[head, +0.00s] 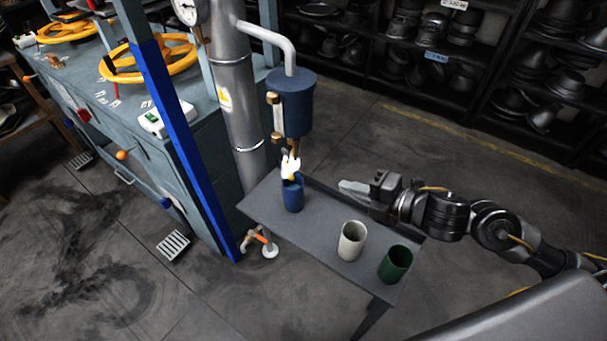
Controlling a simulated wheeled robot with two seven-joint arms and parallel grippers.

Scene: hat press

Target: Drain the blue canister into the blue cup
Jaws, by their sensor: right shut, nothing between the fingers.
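The blue canister (293,106) hangs from a grey pipe, with a brass-coloured fitting on its left side and a brass outlet (294,146) below. The blue cup (293,196) stands upright on the small grey table (318,213), under the outlet. A white and yellow piece (290,166) sits between outlet and cup; I cannot tell exactly what it is. My right gripper (350,188) is shut and empty, over the table's back edge, to the right of the blue cup and apart from it. My left gripper is out of view.
A whitish cup (352,240) and a green cup (395,264) stand on the table's right half. A thick vertical pipe (235,100) and a blue post (178,130) stand to the left. Shelves of dark hat forms (450,50) line the back.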

